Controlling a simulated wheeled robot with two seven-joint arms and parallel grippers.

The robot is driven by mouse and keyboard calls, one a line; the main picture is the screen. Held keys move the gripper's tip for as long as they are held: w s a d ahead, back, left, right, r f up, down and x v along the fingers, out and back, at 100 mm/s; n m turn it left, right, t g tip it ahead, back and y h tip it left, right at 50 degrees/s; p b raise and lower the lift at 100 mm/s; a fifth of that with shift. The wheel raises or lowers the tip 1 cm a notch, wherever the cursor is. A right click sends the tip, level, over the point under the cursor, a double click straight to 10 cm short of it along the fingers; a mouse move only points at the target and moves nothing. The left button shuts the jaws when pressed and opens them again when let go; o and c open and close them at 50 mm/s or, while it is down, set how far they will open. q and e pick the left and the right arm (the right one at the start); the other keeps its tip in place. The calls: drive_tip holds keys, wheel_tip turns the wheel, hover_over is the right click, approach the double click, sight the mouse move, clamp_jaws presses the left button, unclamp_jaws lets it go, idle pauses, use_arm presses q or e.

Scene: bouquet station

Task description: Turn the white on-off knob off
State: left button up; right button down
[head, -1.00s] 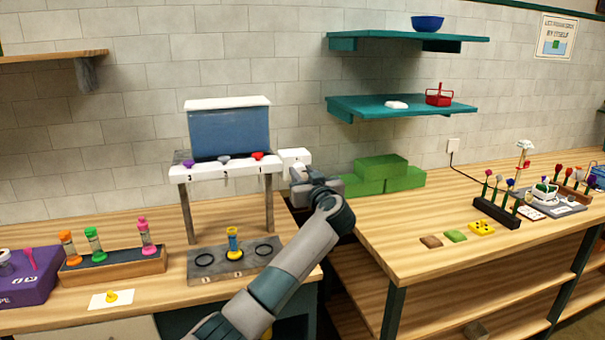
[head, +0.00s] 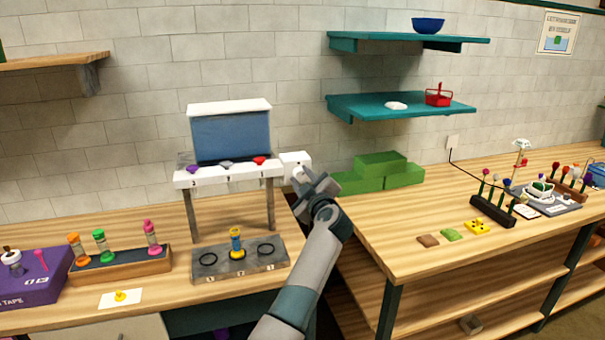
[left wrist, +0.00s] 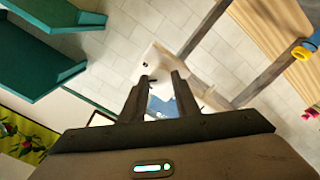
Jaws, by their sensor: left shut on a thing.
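The water dispenser has a blue tank (head: 232,135) on a white and grey stand, with a white box (head: 294,159) at its right end. My left gripper (head: 299,177) is at the front of this white box. The left wrist view shows the white box (left wrist: 153,62) just beyond my left gripper's fingers (left wrist: 160,88). The gripper is shut on the white on-off knob, which the fingers largely hide. I cannot read the knob's setting. My right gripper is not in view.
Purple, grey and red knobs line the dispenser's front. Below, a yellow vial (head: 236,243) stands in the middle ring of a grey base (head: 212,270). A wooden rack (head: 155,266) of coloured vials is to the left. Green blocks (head: 381,163) lie right of my gripper.

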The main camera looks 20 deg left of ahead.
use_arm(q)
drive_tip(key=n, duration=0.4)
drive_tip(key=shift+f+n+p, duration=0.15)
drive_tip(key=shift+n+p, duration=0.15)
drive_tip(key=shift+p, duration=0.05)
drive_tip(key=n, duration=0.4)
drive_tip(key=shift+f, duration=0.1)
drive_tip(key=shift+n, duration=0.4)
drive_tip(key=o, duration=1)
drive_tip(key=shift+s+d, duration=0.1)
